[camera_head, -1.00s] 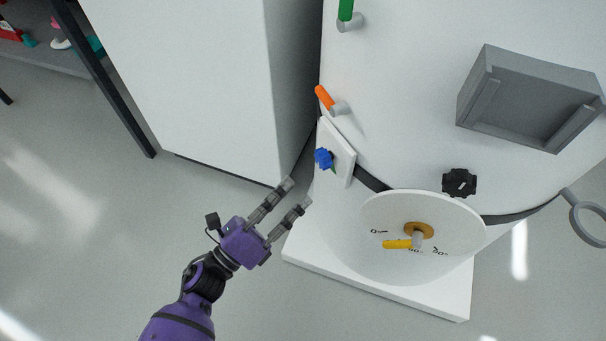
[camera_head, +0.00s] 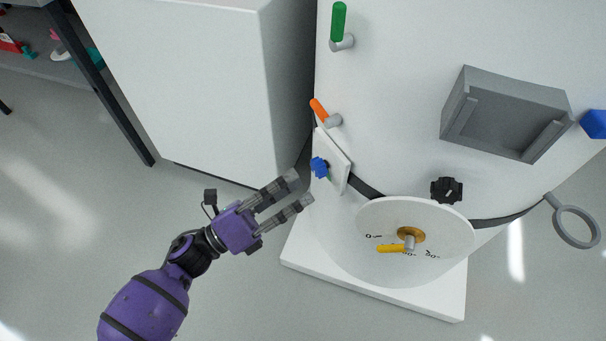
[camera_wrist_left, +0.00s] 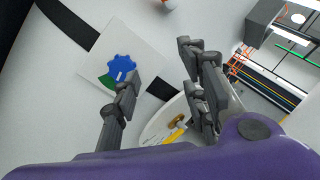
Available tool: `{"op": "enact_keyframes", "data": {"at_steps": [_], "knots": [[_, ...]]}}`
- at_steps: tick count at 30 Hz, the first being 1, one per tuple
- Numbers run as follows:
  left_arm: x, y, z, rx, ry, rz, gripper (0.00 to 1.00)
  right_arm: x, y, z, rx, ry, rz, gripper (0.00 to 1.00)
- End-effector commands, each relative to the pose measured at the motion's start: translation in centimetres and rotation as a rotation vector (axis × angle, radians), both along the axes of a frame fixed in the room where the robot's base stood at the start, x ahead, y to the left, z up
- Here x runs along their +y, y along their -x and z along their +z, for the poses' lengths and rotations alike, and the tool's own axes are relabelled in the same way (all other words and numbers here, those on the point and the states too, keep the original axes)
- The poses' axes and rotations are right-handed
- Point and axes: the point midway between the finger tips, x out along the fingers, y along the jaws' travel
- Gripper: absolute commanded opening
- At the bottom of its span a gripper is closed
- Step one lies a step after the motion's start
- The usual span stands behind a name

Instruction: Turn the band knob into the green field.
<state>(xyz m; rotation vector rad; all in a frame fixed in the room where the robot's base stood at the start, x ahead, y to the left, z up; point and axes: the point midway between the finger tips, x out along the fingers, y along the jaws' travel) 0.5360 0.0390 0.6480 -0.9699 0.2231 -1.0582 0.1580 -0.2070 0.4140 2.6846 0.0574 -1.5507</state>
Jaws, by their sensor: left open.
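The blue lobed knob (camera_head: 319,167) sits on a white plate (camera_head: 340,163) on the side of the white tank, on its black band. In the left wrist view the blue knob (camera_wrist_left: 121,68) has a white mark on its lower part, and the green field (camera_wrist_left: 106,81) shows at its lower left. Whether the mark lies inside the green cannot be told. My left gripper (camera_head: 300,188) is open and empty, just below and left of the knob, apart from it in the head view. In the wrist view one finger overlaps the knob's lower right edge. My right gripper is not in view.
An orange lever (camera_head: 319,111) and a green lever (camera_head: 338,22) stick out above the plate. A white dial with a yellow pointer (camera_head: 391,248) and a black knob (camera_head: 446,190) are to the right. A white cabinet (camera_head: 185,90) stands close left. The floor at lower left is clear.

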Motion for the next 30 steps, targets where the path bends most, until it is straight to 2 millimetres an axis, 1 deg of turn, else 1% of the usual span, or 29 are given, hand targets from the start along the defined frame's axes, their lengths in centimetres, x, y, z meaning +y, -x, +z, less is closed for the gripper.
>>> {"op": "enact_keyframes", "data": {"at_steps": [1, 2, 5, 7, 13, 15, 18, 21, 24, 27, 30], "knots": [[-0.3, -0.2, 1.1, 0.099, 0.040, -0.071, 0.40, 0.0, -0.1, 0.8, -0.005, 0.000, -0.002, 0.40], [-0.4, -0.2, 1.4, 0.172, 0.074, -0.107, 0.40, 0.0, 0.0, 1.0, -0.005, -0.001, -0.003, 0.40], [-0.5, -0.4, 1.9, 0.441, 0.186, -0.211, 0.40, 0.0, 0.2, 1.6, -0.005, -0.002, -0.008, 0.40], [-0.4, -0.5, 1.9, 0.655, 0.271, -0.269, 0.40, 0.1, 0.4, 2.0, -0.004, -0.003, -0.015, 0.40], [1.1, -0.9, 0.7, 1.309, 0.564, -0.350, 0.40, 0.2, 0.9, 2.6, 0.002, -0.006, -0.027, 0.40], [1.7, -1.0, -0.1, 1.535, 0.690, -0.353, 0.40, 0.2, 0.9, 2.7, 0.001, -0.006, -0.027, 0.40], [2.4, -1.0, -1.4, 1.826, 0.890, -0.347, 0.40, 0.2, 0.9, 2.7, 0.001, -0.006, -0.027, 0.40], [2.6, -1.0, -2.3, 2.051, 1.086, -0.351, 0.40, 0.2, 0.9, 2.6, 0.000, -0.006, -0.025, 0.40], [2.9, -1.5, -2.4, 2.189, 1.234, -0.360, 0.40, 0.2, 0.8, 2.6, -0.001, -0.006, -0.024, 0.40], [2.9, -1.6, -2.5, 2.266, 1.307, -0.368, 0.40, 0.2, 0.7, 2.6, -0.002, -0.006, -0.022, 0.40], [2.6, -1.9, -2.5, 2.295, 1.333, -0.375, 0.40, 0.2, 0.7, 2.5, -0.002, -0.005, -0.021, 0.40]]}}
